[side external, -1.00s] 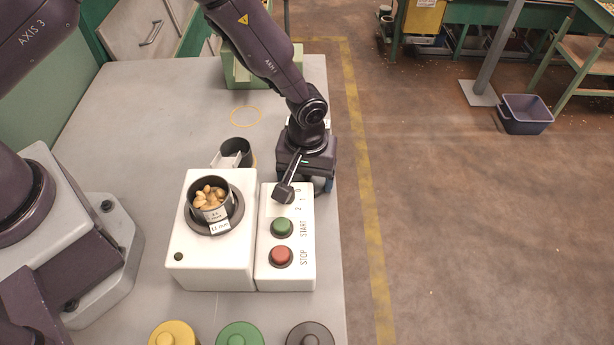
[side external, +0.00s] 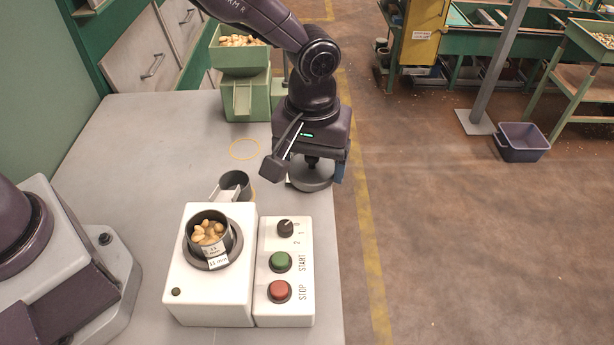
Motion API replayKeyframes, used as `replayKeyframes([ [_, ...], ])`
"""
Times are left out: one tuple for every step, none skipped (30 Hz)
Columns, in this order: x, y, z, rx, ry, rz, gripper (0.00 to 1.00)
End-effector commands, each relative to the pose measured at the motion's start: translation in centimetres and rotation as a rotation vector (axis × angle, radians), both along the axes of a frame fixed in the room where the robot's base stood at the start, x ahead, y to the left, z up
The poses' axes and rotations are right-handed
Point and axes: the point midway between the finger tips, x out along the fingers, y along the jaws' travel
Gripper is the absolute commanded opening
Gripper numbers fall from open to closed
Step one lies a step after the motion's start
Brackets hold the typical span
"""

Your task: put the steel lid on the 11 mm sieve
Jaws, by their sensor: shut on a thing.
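The 11 mm sieve (side external: 212,247) is a dark round cup with a label on its front. It sits on the white shaker base (side external: 205,300) and holds several pale nuts; its top is open. My gripper (side external: 312,163) is beyond and to the right of it, near the table's right edge. It points down and is shut on the knob of the steel lid (side external: 310,181), a grey round disc right below it. The fingers are mostly hidden by the gripper body. The lid looks level and is apart from the sieve.
A white control box with a green start button (side external: 280,261), a red stop button (side external: 279,291) and a dial (side external: 285,228) adjoins the shaker. A dark cup (side external: 236,182) stands behind the shaker. A green hopper with nuts (side external: 238,57) stands at the back. The table's left middle is clear.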

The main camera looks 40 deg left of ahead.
Motion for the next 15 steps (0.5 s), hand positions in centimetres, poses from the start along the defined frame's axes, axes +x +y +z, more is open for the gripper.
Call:
replayKeyframes([
  [-1.5,-0.5,1.9,-0.003,-0.005,-0.021,0.53],
  [-2.5,-0.7,2.7,-0.003,-0.004,-0.029,0.53],
  [-3.9,-0.7,3.7,-0.003,-0.003,-0.034,0.53],
  [-5.0,-0.7,4.4,-0.003,-0.003,-0.039,0.53],
  [-6.1,-0.5,4.9,-0.002,-0.002,-0.04,0.53],
  [-7.5,-0.3,5.5,-0.001,-0.002,-0.042,0.53],
  [-8.6,0.0,5.9,-0.001,-0.002,-0.041,0.53],
  [-9.6,0.2,6.2,-0.001,-0.002,-0.039,0.53],
  [-11.0,0.7,6.4,0.0,0.0,-0.035,0.53],
  [-11.9,1.0,6.5,0.0,0.0,-0.029,0.53],
  [-12.8,1.4,6.6,0.0,0.0,-0.023,0.53],
  [-13.8,1.9,6.5,0.0,0.0,-0.014,0.53],
  [-14.4,2.3,6.4,0.0,0.0,-0.007,0.53],
  [-14.9,2.6,6.3,0.0,0.001,0.002,0.53],
  [-15.5,3.0,6.1,0.0,0.001,0.014,0.53],
])
